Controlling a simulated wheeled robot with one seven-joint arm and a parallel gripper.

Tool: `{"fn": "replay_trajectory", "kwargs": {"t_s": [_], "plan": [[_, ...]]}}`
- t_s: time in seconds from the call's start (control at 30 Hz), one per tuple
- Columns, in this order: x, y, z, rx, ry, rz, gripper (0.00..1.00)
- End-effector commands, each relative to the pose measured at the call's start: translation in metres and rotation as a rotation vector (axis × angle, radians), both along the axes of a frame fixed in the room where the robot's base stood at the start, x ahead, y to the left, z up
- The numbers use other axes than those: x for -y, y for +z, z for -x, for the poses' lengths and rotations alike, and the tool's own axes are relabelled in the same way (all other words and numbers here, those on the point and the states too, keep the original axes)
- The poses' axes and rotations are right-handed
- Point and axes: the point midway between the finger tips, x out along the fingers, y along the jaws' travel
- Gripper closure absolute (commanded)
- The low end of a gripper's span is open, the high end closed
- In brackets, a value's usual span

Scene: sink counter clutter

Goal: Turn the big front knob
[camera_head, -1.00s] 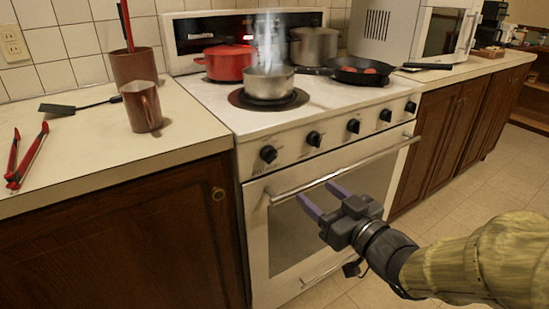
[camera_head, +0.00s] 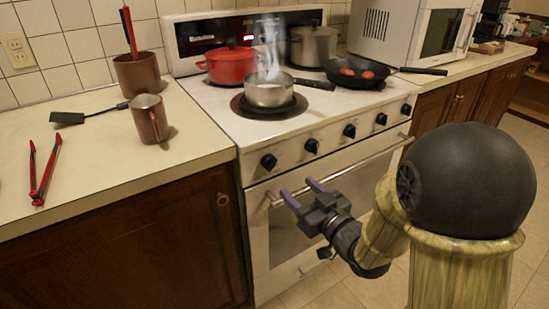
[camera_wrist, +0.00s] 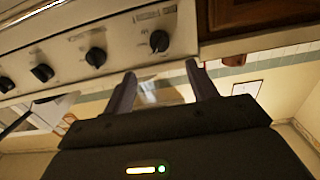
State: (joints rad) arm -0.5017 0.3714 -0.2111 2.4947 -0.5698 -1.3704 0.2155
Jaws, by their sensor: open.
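Several black knobs sit in a row along the front panel of the white stove. The leftmost knob (camera_head: 268,162) is near the left cabinet edge; others sit to its right (camera_head: 311,146), (camera_head: 349,131). They look alike in size, so I cannot tell which is the biggest. My gripper (camera_head: 300,190) is open and empty, in front of the oven door by the handle, below and apart from the knobs. In the wrist view the gripper's fingers (camera_wrist: 161,73) point towards the panel, with one knob (camera_wrist: 159,41) just beyond them.
The oven handle (camera_head: 340,168) runs just below the knobs. A steaming pot (camera_head: 268,93), a red pot (camera_head: 230,66), a steel pot (camera_head: 312,46) and a frying pan (camera_head: 350,78) stand on the stove top. A brown mug (camera_head: 149,119) and red tongs (camera_head: 40,176) are on the left counter.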

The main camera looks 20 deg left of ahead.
Motion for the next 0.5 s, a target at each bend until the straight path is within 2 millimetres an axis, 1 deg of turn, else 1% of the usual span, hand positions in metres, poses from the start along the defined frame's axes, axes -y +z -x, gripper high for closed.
{"fn": "replay_trajectory", "kwargs": {"t_s": [0.03, 0.5], "plan": [[-0.008, 0.0, -0.006, 0.003, 0.005, 0.0, 0.42], [-0.071, -0.001, -0.059, 0.002, 0.003, -0.001, 0.42]]}}
